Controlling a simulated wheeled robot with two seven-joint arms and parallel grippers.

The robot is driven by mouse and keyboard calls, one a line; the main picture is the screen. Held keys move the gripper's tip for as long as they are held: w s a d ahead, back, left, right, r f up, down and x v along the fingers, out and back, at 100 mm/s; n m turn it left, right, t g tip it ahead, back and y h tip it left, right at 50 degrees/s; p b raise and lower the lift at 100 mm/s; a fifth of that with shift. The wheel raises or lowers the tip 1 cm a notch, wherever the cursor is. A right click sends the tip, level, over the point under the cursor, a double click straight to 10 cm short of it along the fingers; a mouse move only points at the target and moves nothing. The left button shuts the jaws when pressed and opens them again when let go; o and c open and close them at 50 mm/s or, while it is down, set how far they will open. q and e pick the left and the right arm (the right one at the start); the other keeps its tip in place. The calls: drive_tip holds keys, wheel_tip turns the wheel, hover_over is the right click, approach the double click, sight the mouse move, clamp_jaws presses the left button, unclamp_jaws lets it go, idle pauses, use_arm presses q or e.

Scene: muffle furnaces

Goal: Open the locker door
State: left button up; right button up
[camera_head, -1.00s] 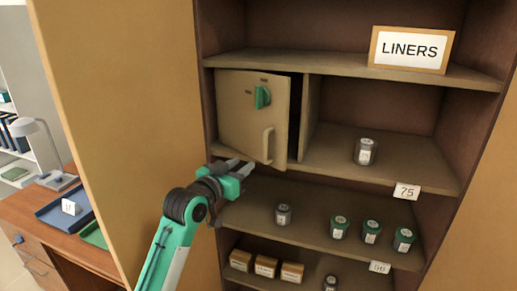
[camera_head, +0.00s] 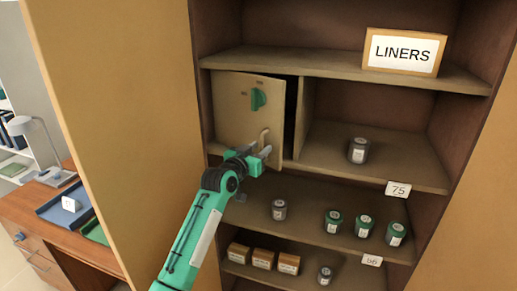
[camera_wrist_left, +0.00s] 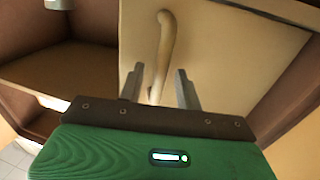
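The locker door (camera_head: 235,113) is a tan panel on the upper shelf, slightly ajar with a dark gap at its right edge. It has a green knob (camera_head: 258,99) and a tan bar handle (camera_head: 264,138) near its lower right. My left gripper (camera_head: 262,152) is at the handle's lower part. My right gripper is not in view.
The large cabinet door (camera_head: 110,100) stands open at left. A grey jar (camera_head: 358,151) stands right of the locker. Jars (camera_head: 333,221) and small boxes (camera_head: 263,258) stand on lower shelves. A LINERS sign (camera_head: 404,52) is above.

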use_arm(q)
clamp_jaws()
drive_tip(key=shift+a, duration=0.1)
